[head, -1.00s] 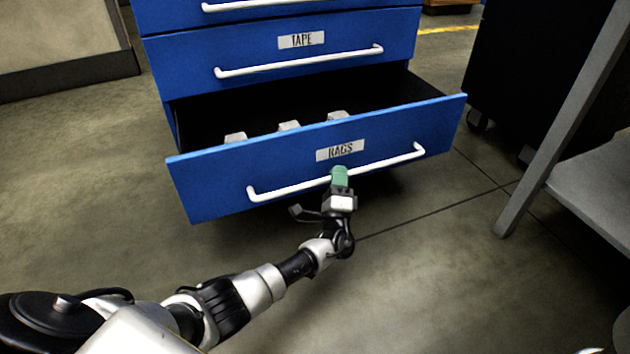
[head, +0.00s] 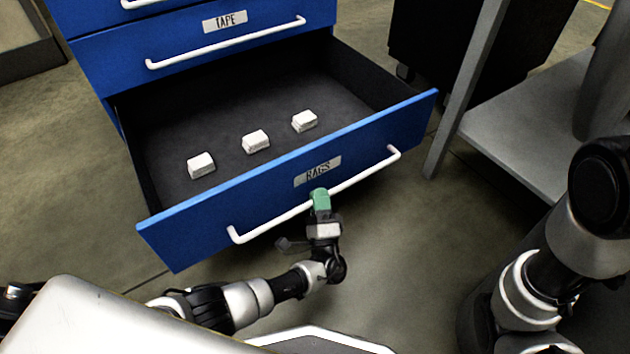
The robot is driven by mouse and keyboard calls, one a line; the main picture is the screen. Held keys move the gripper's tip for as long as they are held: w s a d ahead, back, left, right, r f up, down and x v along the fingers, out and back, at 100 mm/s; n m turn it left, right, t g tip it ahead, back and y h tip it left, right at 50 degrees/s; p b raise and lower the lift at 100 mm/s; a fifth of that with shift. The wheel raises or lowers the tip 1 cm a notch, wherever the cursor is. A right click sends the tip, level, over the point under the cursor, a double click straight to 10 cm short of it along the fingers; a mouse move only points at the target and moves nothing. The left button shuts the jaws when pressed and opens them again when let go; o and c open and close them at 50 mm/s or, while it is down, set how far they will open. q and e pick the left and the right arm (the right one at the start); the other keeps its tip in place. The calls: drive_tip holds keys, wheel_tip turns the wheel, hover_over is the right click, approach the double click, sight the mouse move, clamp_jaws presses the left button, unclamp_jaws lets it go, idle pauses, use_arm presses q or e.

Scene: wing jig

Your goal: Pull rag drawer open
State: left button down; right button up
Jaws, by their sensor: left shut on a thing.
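The rag drawer (head: 210,230), blue with a RAGS label (head: 317,170), stands well out of the cabinet. Its dark inside shows, with three white folded rags (head: 256,142) on the floor of it. My left gripper (head: 320,200), with green fingertips, is shut on the drawer's white bar handle (head: 363,181) near its middle. The fingertips hide a short piece of the handle. My right arm shows at the right edge, but its gripper is out of view.
The closed TAPE drawer (head: 190,48) is just above. A grey shelf unit (head: 530,105) with a slanting post (head: 466,90) stands at the right, and a dark wheeled cabinet (head: 470,40) is behind it. Bare floor lies left of the drawer.

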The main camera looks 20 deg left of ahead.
use_arm(q)
drive_tip(key=shift+s+d, duration=0.2)
drive_tip(key=c, duration=1.4)
unclamp_jaws()
drive_tip(key=shift+f, duration=0.15)
